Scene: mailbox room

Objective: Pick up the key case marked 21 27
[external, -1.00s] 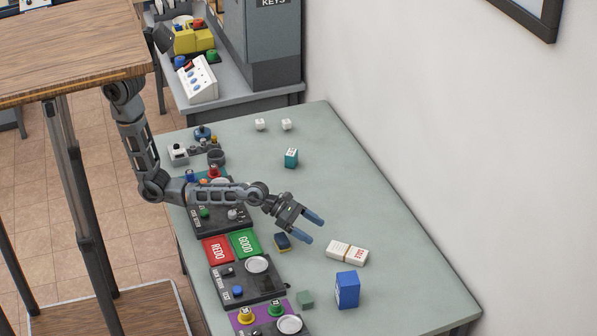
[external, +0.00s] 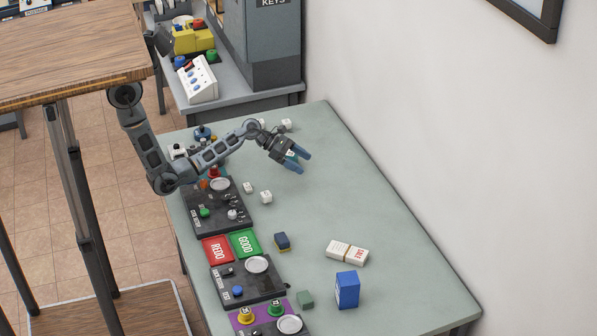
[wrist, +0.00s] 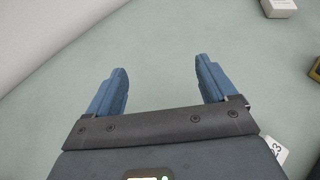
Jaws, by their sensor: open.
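No marking 21 27 is readable, so I cannot tell for sure which thing is the named key case.
White cubes (external: 266,196) lie beside the black control panel (external: 215,208). Red and green pads (external: 245,243) line the left edge. The table's right side is clear.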

